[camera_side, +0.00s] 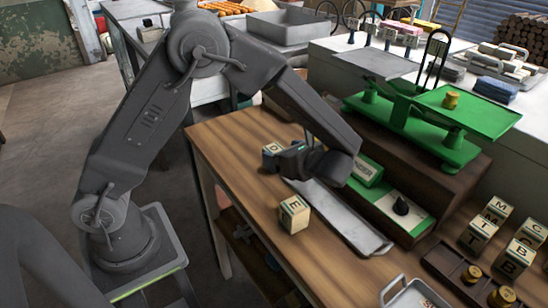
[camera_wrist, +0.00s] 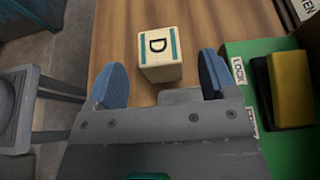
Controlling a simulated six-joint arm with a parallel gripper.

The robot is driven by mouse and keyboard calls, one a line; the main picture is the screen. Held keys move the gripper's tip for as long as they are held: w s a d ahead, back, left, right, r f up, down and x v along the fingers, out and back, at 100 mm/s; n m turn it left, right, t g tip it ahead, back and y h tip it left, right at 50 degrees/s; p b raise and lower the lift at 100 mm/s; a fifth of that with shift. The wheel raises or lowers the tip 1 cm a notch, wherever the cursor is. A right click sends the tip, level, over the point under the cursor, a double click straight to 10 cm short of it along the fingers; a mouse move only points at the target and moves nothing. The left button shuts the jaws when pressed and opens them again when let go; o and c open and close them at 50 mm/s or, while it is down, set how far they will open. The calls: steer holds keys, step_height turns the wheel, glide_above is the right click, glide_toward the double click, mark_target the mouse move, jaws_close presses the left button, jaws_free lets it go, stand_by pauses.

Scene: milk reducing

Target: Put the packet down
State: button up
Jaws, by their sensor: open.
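The packet, a cream block marked D with teal stripes (camera_wrist: 160,56), rests on the wooden table. My gripper (camera_wrist: 163,78) is open, with one blue finger on each side of the packet's near end and gaps between fingers and packet. In the side view, packet D (camera_side: 270,150) is partly hidden by my gripper (camera_side: 287,158), which is low over the table. A similar block marked E (camera_side: 294,214) stands apart, nearer the side camera.
A long metal tray (camera_side: 345,222) lies right of my gripper. Several lettered blocks (camera_side: 478,233) stand at right. Bare table (camera_side: 240,140) lies left.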

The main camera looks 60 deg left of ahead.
mark_target(274, 152)
steer(key=x, duration=0.4)
steer(key=shift+a+f, duration=0.25)
steer(key=shift+f, duration=0.05)
steer(key=c, duration=1.1)
